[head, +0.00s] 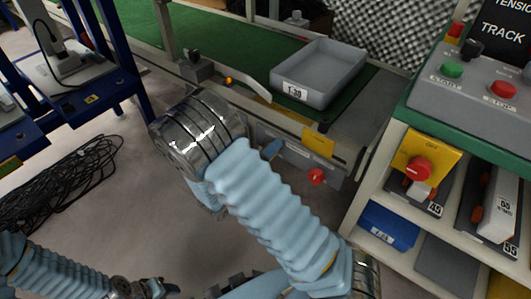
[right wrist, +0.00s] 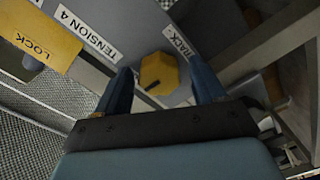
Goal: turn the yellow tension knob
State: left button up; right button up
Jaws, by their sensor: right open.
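The yellow tension knob (right wrist: 159,73) shows in the right wrist view, faceted, with a dark mark near its lower left. It sits on a grey panel beside the TENSION 4 label (right wrist: 90,33). My right gripper (right wrist: 160,68) is open, its two blue fingers on either side of the knob in the picture; I cannot tell whether they touch it. In the head view a blue fingertip of the right gripper (head: 272,149) shows at the conveyor's side panel, and my arm hides the knob. My left gripper (head: 148,288) is at the bottom left, partly cut off, its jaws unclear.
A yellow plate (head: 318,142) and a red knob (head: 316,177) are on the same side panel. A grey bin (head: 318,72) stands on the green conveyor above. A shelf unit with a control box (head: 480,95) stands at right. Black cables (head: 65,185) lie on the floor at left.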

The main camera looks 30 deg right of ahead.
jog(key=p+v, duration=0.1)
jog(key=v, duration=1.2)
jog(key=shift+s+a, duration=0.15)
jog(key=shift+a, duration=0.2)
